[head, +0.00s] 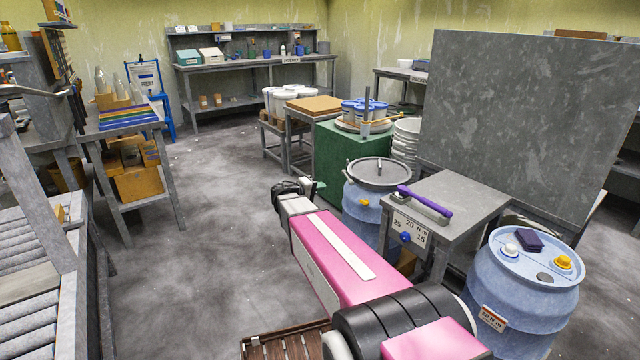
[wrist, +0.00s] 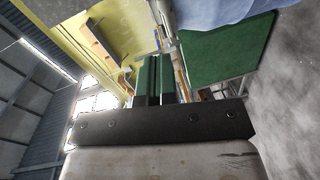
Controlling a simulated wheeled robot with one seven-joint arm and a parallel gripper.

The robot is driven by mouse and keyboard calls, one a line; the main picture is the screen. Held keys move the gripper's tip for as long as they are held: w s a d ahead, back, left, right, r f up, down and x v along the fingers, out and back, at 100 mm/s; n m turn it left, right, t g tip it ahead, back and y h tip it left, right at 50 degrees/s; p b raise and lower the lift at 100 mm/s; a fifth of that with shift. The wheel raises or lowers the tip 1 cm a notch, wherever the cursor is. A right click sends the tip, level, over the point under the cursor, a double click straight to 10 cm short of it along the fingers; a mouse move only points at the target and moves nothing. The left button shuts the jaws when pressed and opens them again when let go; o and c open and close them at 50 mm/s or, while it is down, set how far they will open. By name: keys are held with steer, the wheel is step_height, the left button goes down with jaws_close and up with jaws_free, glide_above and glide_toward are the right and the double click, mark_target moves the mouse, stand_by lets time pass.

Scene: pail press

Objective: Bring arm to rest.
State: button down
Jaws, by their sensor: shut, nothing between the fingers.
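My arm, with pink and black links, reaches out from the bottom right in the head view. Its far end, with my gripper (head: 306,188), is over open floor left of the blue drum with the metal lid (head: 378,172). The fingertips are hard to make out there. In the wrist view my gripper (wrist: 157,78) shows two green-padded fingers close together, with nothing held. The green press stand (wrist: 228,50) and part of a blue drum (wrist: 215,10) appear tilted beyond the fingers.
A grey table (head: 455,198) with a purple-handled tool (head: 425,201) stands right of the arm. A second blue drum (head: 525,285) stands at the lower right. The green press stand (head: 345,165) is behind the gripper. A roller conveyor (head: 30,250) is at left. The middle floor (head: 220,200) is clear.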

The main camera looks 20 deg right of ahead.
steer(key=s+a+f+m+g+y, duration=0.15)
steer(key=s+f+g+y, duration=0.25)
steer(key=s+f+y, duration=0.6)
steer(key=s+a+f+y, duration=0.2)
steer(key=s+a, duration=0.3)
steer(key=s, duration=0.1)
steer(key=s+a+f+g+y, duration=0.1)
steer(key=s+a+f+y, duration=0.1)
steer(key=s+a, duration=0.4)
steer(key=shift+s+m+y, duration=0.45)
steer(key=shift+s+y, duration=0.2)
steer(key=shift+y, duration=0.15)
